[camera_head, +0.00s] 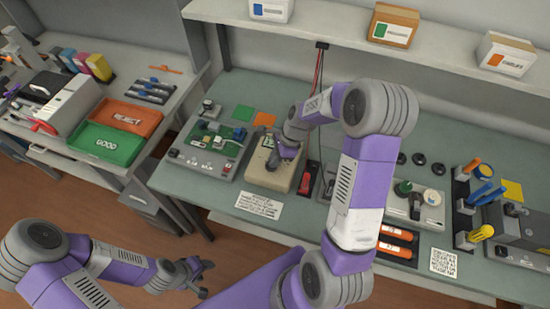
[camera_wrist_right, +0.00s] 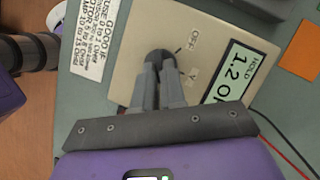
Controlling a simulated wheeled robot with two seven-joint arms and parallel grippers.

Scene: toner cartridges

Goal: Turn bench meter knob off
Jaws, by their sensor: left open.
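The bench meter (camera_head: 259,176) is a beige box on the green-grey bench top. Its face (camera_wrist_right: 120,45) fills the middle of the right wrist view, with a lit display (camera_wrist_right: 234,72) reading HOLD and 1.2, and printed labels OFF and V. The dark round knob (camera_wrist_right: 159,56) sits left of these labels. My right gripper (camera_wrist_right: 160,72) has its two fingers close together on the knob, one on each side; they hide much of it, so I cannot tell its pointer. In the head view my right gripper (camera_head: 284,152) is over the meter. My left gripper (camera_head: 195,275) is open and empty, away from the bench.
A grey device (camera_head: 216,148) stands left of the meter, a red switch (camera_head: 306,180) right of it. A printed card (camera_head: 259,205) lies in front. Red and black cables (camera_head: 319,75) hang behind. Green and red trays (camera_head: 107,144) are on the left table. A shelf (camera_head: 345,38) carries boxes.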

